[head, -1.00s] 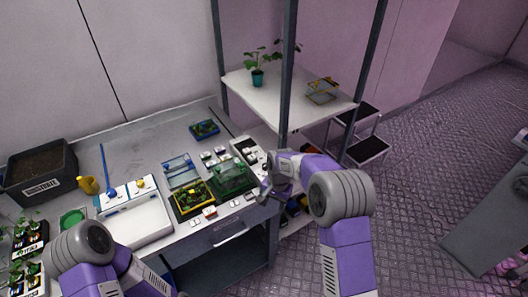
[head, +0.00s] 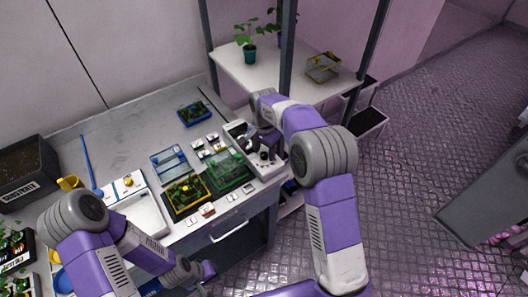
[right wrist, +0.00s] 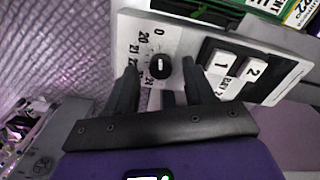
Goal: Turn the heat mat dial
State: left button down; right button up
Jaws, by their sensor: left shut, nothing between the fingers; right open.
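The heat mat dial (right wrist: 159,66) is a small black knob on a white control panel (right wrist: 290,70), ringed by printed numbers, in the right wrist view. My right gripper (right wrist: 160,61) is open, its two dark fingertips on either side of the dial; I cannot tell whether they touch it. In the head view the panel (head: 235,131) lies at the right end of the bench, with my right gripper (head: 262,152) over it and hiding the dial. My left gripper (head: 205,273) is shut and empty, low in front of the bench.
Left of the panel are a green tray (head: 228,168) and a yellow-rimmed tray (head: 187,190). A shelf post (head: 288,50) stands behind my right arm.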

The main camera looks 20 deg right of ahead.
jog(key=shift+f, duration=0.5)
jog(key=shift+c, duration=0.5)
grip_shut()
